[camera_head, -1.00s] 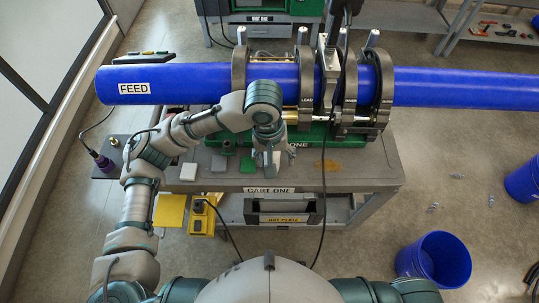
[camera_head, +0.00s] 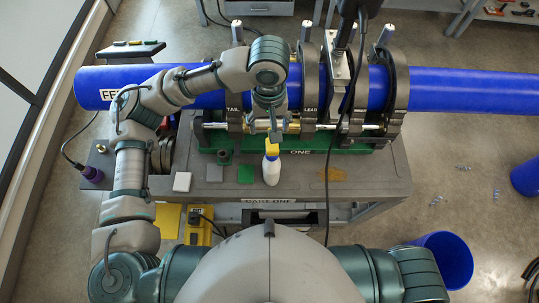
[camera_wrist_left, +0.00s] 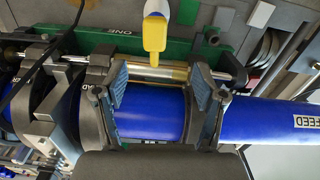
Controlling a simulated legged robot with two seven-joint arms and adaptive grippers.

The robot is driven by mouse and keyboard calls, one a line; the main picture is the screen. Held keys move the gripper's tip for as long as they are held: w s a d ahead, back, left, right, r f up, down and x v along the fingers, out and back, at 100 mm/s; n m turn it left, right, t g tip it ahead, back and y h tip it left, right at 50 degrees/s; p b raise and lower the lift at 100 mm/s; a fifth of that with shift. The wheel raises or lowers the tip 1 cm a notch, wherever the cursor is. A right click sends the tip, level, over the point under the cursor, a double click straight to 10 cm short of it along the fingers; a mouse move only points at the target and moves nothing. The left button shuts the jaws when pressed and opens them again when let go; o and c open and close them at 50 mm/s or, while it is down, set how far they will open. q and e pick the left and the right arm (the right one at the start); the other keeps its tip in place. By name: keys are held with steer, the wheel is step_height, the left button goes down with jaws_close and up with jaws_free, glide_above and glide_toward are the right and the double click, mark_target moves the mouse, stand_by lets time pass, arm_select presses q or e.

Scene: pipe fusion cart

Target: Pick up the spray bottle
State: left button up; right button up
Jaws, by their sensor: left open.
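The spray bottle (camera_head: 271,170), white with a yellow trigger head, stands upright at the cart top's front edge. In the left wrist view its yellow head (camera_wrist_left: 154,35) shows at the top centre, just beyond the space between the fingertips. My left gripper (camera_head: 271,112) is above and behind the bottle, over the pipe and clamp area. Its two fingers are spread wide and empty in the left wrist view (camera_wrist_left: 157,85). The blue pipe shows between them, beneath. My right gripper is not in view.
A blue pipe (camera_head: 460,90) runs through dark clamps (camera_head: 310,85) on the green machine base (camera_head: 340,148). A black cable (camera_head: 328,200) hangs down right of the bottle. Small grey and green blocks (camera_head: 246,174) lie left of it.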

mark_target(272, 146)
arm_select(q)
steer(key=f, duration=0.2)
steer(key=d+f, duration=0.1)
steer(key=s+f, duration=0.1)
steer(key=f, duration=0.1)
steer(key=shift+d+f, duration=0.2)
steer(key=shift+f, duration=0.15)
steer(key=f, duration=0.4)
steer(key=shift+w+a+f, duration=0.2)
steer(key=shift+a+f, duration=0.05)
steer(key=shift+f, duration=0.15)
steer(key=shift+a+f, duration=0.4)
steer(key=shift+f, duration=0.15)
steer(key=f, duration=0.4)
steer(key=shift+w+d+f, duration=0.15)
steer(key=shift+d+f, duration=0.1)
steer(key=shift+d, duration=0.15)
steer(key=shift+d+f, duration=0.2)
steer(key=shift+d, duration=0.15)
steer(key=shift+a, duration=0.5)
jaws_close()
